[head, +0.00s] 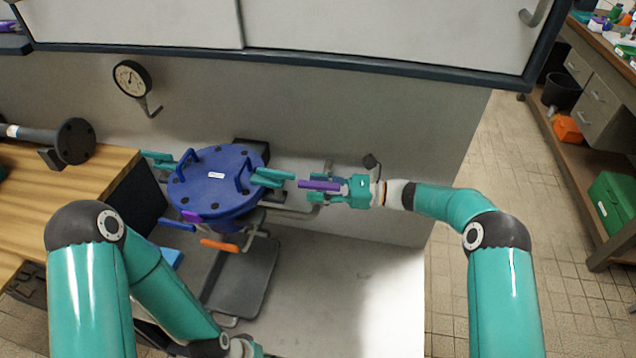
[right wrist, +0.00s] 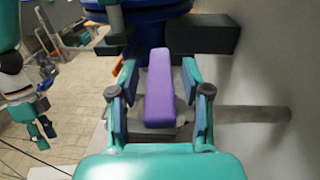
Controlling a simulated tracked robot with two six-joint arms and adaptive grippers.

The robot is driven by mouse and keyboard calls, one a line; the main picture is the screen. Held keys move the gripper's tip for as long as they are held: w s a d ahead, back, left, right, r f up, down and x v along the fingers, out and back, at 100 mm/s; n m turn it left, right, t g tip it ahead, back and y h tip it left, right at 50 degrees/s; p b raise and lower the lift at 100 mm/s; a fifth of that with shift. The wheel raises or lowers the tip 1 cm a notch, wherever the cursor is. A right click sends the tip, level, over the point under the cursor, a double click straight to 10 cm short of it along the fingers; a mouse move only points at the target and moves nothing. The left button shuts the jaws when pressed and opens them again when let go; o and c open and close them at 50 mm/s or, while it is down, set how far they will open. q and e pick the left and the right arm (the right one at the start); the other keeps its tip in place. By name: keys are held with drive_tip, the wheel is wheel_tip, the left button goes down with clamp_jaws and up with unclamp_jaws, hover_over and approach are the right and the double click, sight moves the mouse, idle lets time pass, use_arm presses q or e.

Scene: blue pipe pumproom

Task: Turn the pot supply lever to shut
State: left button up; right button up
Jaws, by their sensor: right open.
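A purple lever (head: 318,184) stands at the right of the blue round vessel (head: 215,180); no label shows on it, so I cannot tell from writing that it is the pot supply lever. My right gripper (head: 328,186) is open around this lever. In the right wrist view the purple lever (right wrist: 159,88) runs lengthwise between the two spread fingers, with a gap on each side. Its far mount is partly hidden. My left gripper (right wrist: 40,138) hangs low, away from the levers, its fingers apart and empty; in the head view it is mostly cut off at the bottom.
An orange handle (head: 220,245) and a blue handle (head: 177,226) sit below the vessel. Teal clamp handles (head: 272,178) stick out from its lid. A gauge (head: 132,79) is on the wall behind. A wooden bench (head: 95,185) stands left.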

drive_tip(key=shift+a, duration=0.3)
drive_tip(key=shift+c, duration=0.3)
clamp_jaws()
drive_tip(key=shift+m+t, duration=0.6)
drive_tip(key=shift+t, duration=0.3)
drive_tip(key=shift+w, duration=0.1)
